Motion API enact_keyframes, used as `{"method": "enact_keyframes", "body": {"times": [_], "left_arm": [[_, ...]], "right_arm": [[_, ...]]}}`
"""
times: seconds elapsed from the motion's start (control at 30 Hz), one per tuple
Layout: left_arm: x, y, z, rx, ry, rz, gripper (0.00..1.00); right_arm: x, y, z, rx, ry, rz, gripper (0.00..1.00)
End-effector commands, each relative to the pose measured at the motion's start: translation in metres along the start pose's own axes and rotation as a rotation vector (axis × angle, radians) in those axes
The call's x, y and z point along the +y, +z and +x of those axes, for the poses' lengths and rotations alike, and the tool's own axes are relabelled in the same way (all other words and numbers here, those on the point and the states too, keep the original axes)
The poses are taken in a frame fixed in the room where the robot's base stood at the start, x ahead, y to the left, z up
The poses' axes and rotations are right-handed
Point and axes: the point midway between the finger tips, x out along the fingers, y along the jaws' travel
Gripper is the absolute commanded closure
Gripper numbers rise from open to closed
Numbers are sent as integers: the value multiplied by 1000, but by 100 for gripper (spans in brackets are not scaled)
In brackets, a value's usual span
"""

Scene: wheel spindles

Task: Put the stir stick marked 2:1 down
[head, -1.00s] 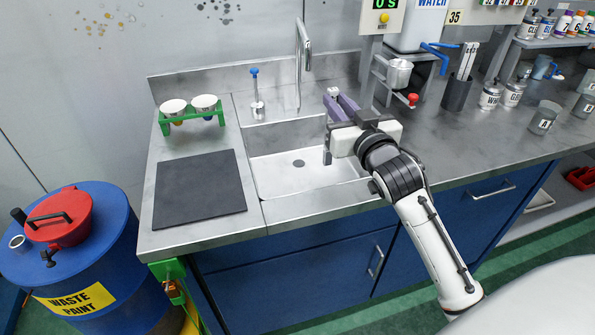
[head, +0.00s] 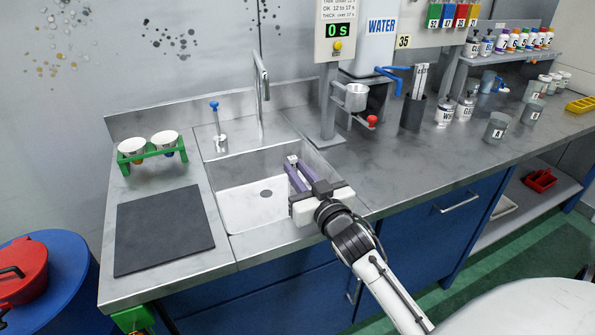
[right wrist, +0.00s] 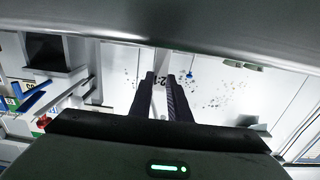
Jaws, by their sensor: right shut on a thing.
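My right gripper (head: 296,166) is over the right part of the sink basin, its purple fingers pointing toward the back wall. It is shut on a pale stir stick (head: 293,159), of which only a small end shows at the fingertips. Other white stir sticks (head: 420,80) stand upright in a dark holder (head: 412,113) on the counter to the right. My left gripper is not in view.
The sink (head: 250,205) lies under the gripper, with a tap (head: 262,90) behind. A dark mat (head: 163,230) lies bare at the left. A green rack (head: 150,152) holds two cups.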

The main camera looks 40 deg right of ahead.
Motion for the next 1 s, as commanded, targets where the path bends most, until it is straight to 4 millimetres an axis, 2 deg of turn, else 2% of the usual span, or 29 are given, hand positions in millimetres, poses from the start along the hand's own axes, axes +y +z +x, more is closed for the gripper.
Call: {"method": "enact_keyframes", "body": {"times": [0.13,0.17,0.27,0.6,0.67,0.77,1.0], "left_arm": [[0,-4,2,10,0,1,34],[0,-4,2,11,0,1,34],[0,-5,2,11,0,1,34],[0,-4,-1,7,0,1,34],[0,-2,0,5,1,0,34],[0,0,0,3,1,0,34],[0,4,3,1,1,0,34]], "right_arm": [[0,3,0,0,0,1,100],[0,3,0,0,0,1,80],[0,2,0,0,0,1,65],[0,-2,0,1,0,-1,65],[0,0,-5,0,-1,0,65],[0,1,-21,-1,-1,2,65],[0,2,-74,-4,0,2,65]]}}
